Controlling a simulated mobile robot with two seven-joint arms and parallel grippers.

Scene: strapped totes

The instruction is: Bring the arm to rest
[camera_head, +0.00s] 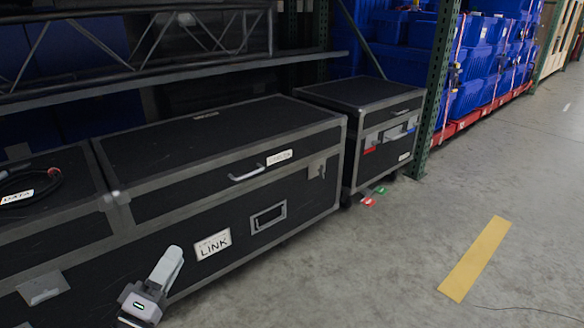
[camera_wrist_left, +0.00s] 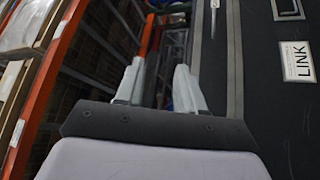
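My left gripper (camera_head: 172,258) is in the lower left of the head view, in front of the large black case (camera_head: 225,165) with the LINK label. I cannot tell whether it touches the case. In the left wrist view the two pale fingers of the left gripper (camera_wrist_left: 158,82) stand apart with nothing held between them. The black case (camera_wrist_left: 270,110) is to their right there. My right gripper is in neither view.
A smaller black case (camera_head: 375,130) stands beside the large one, with red and green tags (camera_head: 368,202) near its foot. Metal trusses lie on a shelf (camera_head: 180,80) above. The grey floor (camera_head: 390,270) at right is clear, with a yellow strip (camera_head: 475,260).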

